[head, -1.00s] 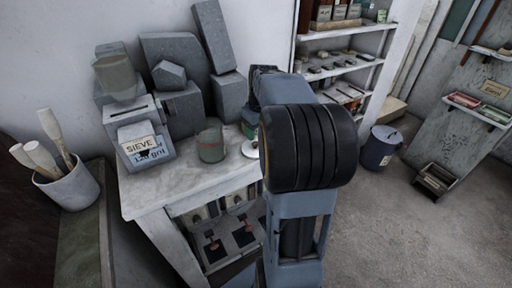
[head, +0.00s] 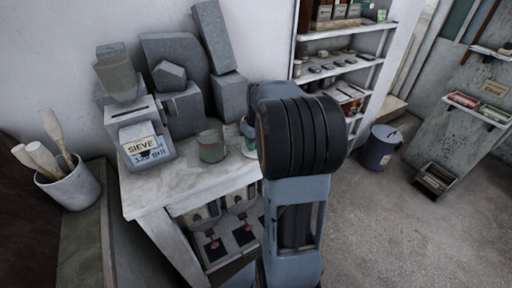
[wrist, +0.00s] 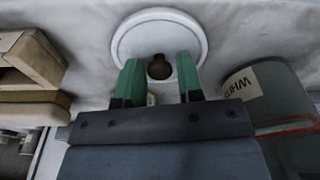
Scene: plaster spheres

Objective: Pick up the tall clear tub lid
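A round white lid with a dark brown knob lies flat on the pale worktop; it shows whole-rimmed at the top of the wrist view (wrist: 127,42). My gripper (wrist: 160,76) is open, its two green fingers reaching over the lid with one on each side of the knob and gaps between. Whether the fingertips are level with the knob I cannot tell. In the head view my arm hides most of the lid and gripper.
The worktop (head: 165,190) is clear at its front left. A sieve-labelled box (head: 144,148) and grey plaster blocks (head: 182,115) stand behind and left. Shelves (head: 345,70) rise beyond my arm.

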